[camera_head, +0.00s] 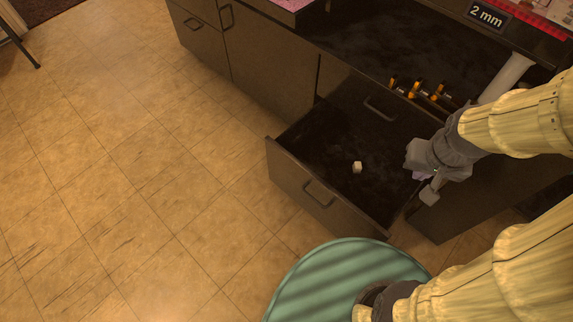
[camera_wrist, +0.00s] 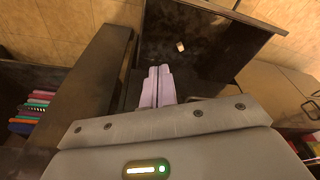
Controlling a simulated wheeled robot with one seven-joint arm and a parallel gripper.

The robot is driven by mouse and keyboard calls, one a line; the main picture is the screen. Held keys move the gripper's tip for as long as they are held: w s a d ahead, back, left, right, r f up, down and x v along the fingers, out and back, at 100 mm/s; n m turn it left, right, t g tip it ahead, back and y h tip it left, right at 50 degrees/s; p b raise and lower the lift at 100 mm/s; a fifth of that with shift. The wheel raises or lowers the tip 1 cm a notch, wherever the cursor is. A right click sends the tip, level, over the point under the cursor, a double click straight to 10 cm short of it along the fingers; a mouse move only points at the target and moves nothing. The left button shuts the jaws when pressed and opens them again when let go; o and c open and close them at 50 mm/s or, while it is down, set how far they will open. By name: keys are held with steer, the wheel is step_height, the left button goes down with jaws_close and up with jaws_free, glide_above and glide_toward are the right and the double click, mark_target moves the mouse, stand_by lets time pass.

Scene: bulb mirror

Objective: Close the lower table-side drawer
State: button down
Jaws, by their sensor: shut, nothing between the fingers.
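The lower drawer (camera_head: 288,180) of the dark cabinet is pulled far out. Its front panel with a dark handle (camera_head: 319,193) faces the lower left in the head view. A small pale block (camera_head: 357,167) lies on the drawer's floor; it also shows in the wrist view (camera_wrist: 180,46). My gripper (camera_head: 416,172) is over the right side of the open drawer, well behind the front panel. In the wrist view its two pale pink fingers (camera_wrist: 158,86) are together with nothing between them. Whether they touch the drawer wall I cannot tell.
A closed drawer with a handle (camera_head: 380,107) sits above the open one. Several orange-and-black items (camera_head: 415,90) stand on the dark countertop (camera_head: 385,45). An open compartment with colourful items (camera_wrist: 30,112) is at left in the wrist view. Tiled floor (camera_head: 130,170) is clear before the drawer.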

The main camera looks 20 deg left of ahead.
steer(key=w+a+f+n+h+p, duration=0.2)
steer(key=a+f+n, duration=0.2)
steer(key=a+n, duration=0.45)
steer(key=w+a+f+n+h+p, duration=0.2)
steer(key=a+f+n, duration=0.2)
steer(key=a+n, duration=0.4)
steer(key=s+a+f+n+t+p, duration=0.1)
steer(key=s+a+f+n+t, duration=0.1)
steer(key=a, duration=0.4)
steer(key=s+a+f+n+t+p, duration=0.1)
steer(key=s+a+f+n+t, duration=0.1)
steer(key=s+a+f+n, duration=0.2)
steer(key=s+a+f+n+t+p, duration=0.1)
steer(key=s+a+f+n+t, duration=0.1)
steer(key=a+f+n, duration=0.4)
steer(key=a+n, duration=0.2)
steer(key=a, duration=0.2)
steer(key=shift+s+y, duration=0.3)
steer(key=shift+s, duration=0.1)
steer(key=shift+d, duration=0.1)
steer(key=b, duration=0.3)
glide_toward(294, 164)
steer(key=x, duration=0.5)
steer(key=shift+f, duration=0.6)
steer(key=shift+w, duration=0.35)
